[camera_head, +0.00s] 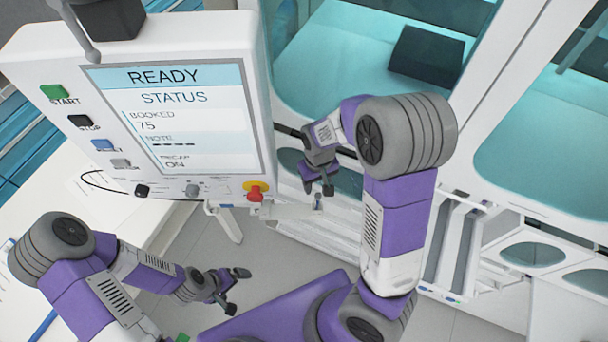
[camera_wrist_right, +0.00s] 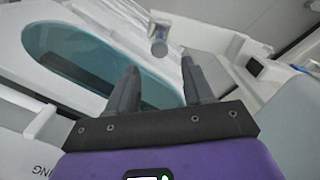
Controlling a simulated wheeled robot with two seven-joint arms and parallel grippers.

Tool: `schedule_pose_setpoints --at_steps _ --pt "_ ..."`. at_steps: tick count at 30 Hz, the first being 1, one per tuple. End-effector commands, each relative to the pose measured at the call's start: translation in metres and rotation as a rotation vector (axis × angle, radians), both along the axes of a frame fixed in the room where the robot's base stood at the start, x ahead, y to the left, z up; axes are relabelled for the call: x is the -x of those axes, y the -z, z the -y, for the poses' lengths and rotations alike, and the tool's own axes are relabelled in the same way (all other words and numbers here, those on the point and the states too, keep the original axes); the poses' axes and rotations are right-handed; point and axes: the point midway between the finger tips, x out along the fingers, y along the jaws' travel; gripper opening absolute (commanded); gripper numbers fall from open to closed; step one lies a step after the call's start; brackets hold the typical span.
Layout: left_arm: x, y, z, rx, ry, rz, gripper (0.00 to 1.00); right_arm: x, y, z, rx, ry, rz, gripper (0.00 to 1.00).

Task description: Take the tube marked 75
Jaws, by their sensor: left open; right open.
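The panel screen (camera_head: 175,118) reads READY and BOOKED 75. A small capped object that looks like a tube (camera_head: 318,202) stands at the end of a white track (camera_head: 285,211) in the head view. It also shows in the right wrist view (camera_wrist_right: 158,46), beyond the fingertips; no marking on it is readable. My right gripper (camera_head: 318,187) is open and empty, just above this tube in the head view; its two fingers (camera_wrist_right: 158,68) are spread apart in the wrist view. My left gripper (camera_head: 237,290) is open and empty, low and away from the track.
The white control panel (camera_head: 215,60) with several buttons and a red stop knob (camera_head: 255,191) stands left of my right gripper. A white cabinet with teal windows (camera_head: 345,65) is behind. A white table (camera_head: 150,220) lies at left. Floor (camera_head: 270,255) shows between my arms.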

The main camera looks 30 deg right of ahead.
Motion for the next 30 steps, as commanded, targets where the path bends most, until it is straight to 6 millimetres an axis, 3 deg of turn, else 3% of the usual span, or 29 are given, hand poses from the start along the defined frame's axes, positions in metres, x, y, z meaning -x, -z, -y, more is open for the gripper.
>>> schedule_pose_setpoints --at_steps 18,27,30 --pt "0.002 0.007 0.000 0.001 0.000 -0.003 1.00 0.009 0.072 -0.002 0.000 0.002 -0.004 0.51" --pt "0.002 0.007 0.000 0.001 0.000 -0.004 1.00 0.008 0.076 -0.003 -0.001 0.001 0.001 0.51" --pt "0.002 0.007 0.000 0.001 0.001 -0.004 1.00 0.008 0.076 -0.003 -0.001 0.001 0.001 0.38"
